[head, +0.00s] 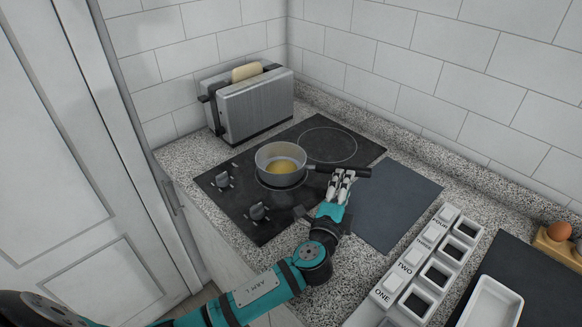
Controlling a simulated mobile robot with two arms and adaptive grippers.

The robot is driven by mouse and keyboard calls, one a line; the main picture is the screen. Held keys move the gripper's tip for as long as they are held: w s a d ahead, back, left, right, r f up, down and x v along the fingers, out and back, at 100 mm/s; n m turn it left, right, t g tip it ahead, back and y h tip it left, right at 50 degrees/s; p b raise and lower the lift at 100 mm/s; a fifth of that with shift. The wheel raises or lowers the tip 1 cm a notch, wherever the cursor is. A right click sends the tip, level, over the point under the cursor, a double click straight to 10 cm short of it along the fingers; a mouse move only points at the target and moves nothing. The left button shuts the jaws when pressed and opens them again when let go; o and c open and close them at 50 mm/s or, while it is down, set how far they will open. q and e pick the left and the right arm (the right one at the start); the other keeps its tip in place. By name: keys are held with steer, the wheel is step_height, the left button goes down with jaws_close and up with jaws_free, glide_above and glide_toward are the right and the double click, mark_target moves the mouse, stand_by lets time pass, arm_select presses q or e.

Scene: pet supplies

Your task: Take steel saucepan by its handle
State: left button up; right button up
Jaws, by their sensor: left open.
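The steel saucepan (281,165) stands on the black cooktop (240,180), with something yellow (281,167) inside it. Its dark handle (358,171) points right, past the cooktop's edge. My left gripper (342,179) is at the handle, on its near side, with its pale fingers reaching up to it. The fingers are open; whether they touch the handle cannot be told. The fingers hide part of the handle. My right gripper is not in view.
A steel toaster (251,105) with bread stands behind the cooktop. A dark mat (395,205) lies right of it. A white numbered block (416,268), a white tray (492,304) and an egg in a wooden holder (556,243) are at the right. Tiled walls close the back.

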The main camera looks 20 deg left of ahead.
arm_select(q)
steer(key=w, duration=0.1)
steer(key=w+p, duration=0.1)
steer(key=w, duration=0.1)
steer(key=w+a, duration=0.1)
steer(key=w, duration=0.1)
steer(key=shift+w+r, duration=0.1)
steer(key=shift+w, duration=0.5)
jaws_close()
steer(key=shift+r, duration=0.1)
